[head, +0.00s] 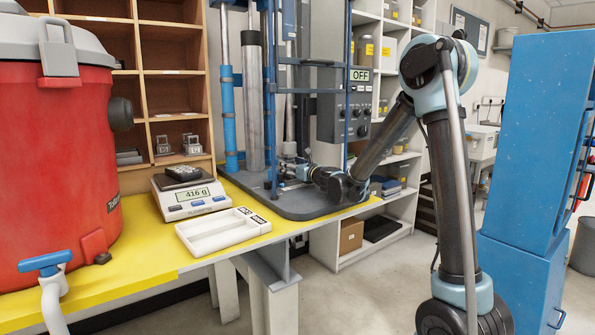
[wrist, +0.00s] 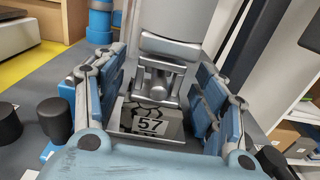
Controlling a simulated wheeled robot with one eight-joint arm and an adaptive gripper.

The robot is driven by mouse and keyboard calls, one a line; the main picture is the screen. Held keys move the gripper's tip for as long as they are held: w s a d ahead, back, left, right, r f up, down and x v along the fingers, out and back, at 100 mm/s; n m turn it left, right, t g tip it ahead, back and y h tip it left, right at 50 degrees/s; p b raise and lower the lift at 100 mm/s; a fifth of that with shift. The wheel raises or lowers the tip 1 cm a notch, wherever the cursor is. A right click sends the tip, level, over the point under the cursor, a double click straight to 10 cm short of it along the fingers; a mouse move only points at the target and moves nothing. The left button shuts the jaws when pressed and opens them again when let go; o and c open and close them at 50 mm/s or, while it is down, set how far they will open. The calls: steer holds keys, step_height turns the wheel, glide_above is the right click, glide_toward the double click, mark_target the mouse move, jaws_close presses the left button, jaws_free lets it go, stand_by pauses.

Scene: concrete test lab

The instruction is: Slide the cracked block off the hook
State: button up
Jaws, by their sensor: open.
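The cracked block (wrist: 150,124) is small and grey, with dark crack lines and a label reading 57. In the wrist view it sits low between my fingers, just below a metal hook-like fitting (wrist: 158,78) under a thick grey cylinder. My gripper (wrist: 160,88) is open, with one blue-padded finger on each side of the block. I cannot tell whether either pad touches it, or exactly how the block is held on the fitting. In the head view my gripper (head: 289,173) reaches inside the test machine's frame (head: 270,90); the block is too small to make out there.
A scale (head: 189,200) reading 416 g carries a dark block (head: 183,173). A white tray (head: 222,231) with compartments lies beside it on the yellow bench. The machine's panel (head: 358,105) shows OFF. A red vacuum (head: 60,165) stands left, a blue cabinet (head: 530,140) right.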

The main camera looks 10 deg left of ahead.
steer(key=shift+w+a, duration=0.35)
steer(key=shift+a, duration=0.1)
steer(key=shift+c, duration=0.2)
steer(key=c, duration=1.5)
steer(key=shift+d, duration=0.1)
